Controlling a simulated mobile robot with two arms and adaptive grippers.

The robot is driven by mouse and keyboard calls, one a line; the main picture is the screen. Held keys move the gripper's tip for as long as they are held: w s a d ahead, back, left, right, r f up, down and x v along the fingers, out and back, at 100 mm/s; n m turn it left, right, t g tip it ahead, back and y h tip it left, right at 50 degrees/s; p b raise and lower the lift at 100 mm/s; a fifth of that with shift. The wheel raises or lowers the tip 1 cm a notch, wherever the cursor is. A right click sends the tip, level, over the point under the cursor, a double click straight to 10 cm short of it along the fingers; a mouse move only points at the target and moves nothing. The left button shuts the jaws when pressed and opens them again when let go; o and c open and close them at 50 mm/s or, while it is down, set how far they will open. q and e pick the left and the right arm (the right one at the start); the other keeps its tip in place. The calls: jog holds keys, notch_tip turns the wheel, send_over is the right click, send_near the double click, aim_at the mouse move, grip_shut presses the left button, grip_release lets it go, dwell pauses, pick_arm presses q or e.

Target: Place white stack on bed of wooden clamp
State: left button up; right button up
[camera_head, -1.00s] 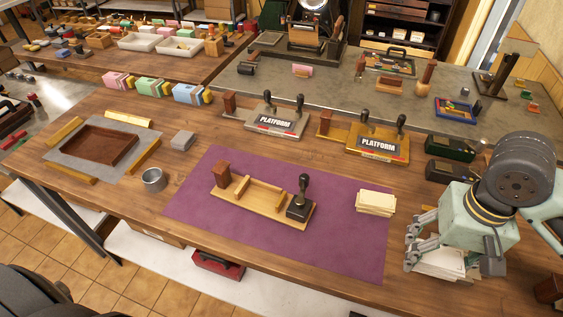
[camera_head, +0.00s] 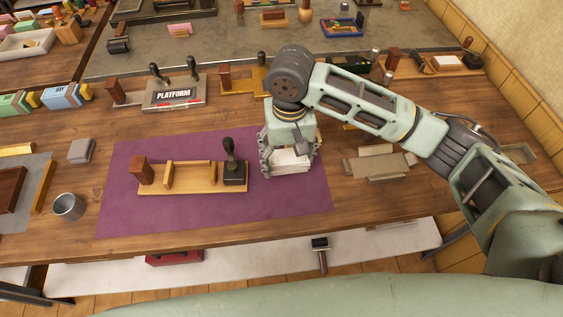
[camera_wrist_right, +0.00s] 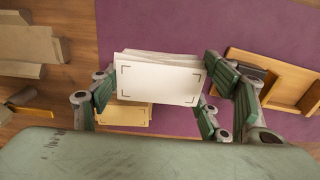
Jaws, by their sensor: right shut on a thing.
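The wooden clamp (camera_head: 205,188) lies on the purple mat (camera_head: 150,218). It has a pale bed, a dark red block at its left end and a black-handled part at its right. It shows partly at the right of the right wrist view (camera_wrist_right: 265,68). My right gripper (camera_head: 290,165) is shut on the white stack (camera_head: 291,158), right of the clamp at the mat's right side. In the right wrist view the white stack (camera_wrist_right: 160,80) sits level between the fingers, with corner marks on its top sheet. My left gripper is not in view.
A cream stack (camera_wrist_right: 125,115) lies on the mat below the white stack, hidden by my gripper in the head view. A metal cup (camera_head: 68,206) stands left of the mat. Grey-brown board pieces (camera_head: 380,165) lie to the right. A platform clamp (camera_head: 175,95) stands behind the mat.

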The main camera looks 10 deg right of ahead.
aim_at(283, 167)
jog(key=shift+w+a+f, duration=0.25)
jog(key=shift+a+f, duration=0.15)
jog(key=shift+a, duration=0.15)
notch_tip(283, 167, down, 3)
jog(key=shift+f+p, duration=0.1)
jog(key=shift+p, duration=0.4)
jog(key=shift+f, duration=0.4)
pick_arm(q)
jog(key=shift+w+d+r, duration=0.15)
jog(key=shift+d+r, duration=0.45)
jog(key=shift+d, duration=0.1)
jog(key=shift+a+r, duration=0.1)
pick_arm(e)
jog(key=shift+f, duration=0.1)
jog(key=o, duration=0.9)
jog(key=shift+c, duration=0.2)
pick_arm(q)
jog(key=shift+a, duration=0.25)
pick_arm(e)
jog(key=o, duration=0.4)
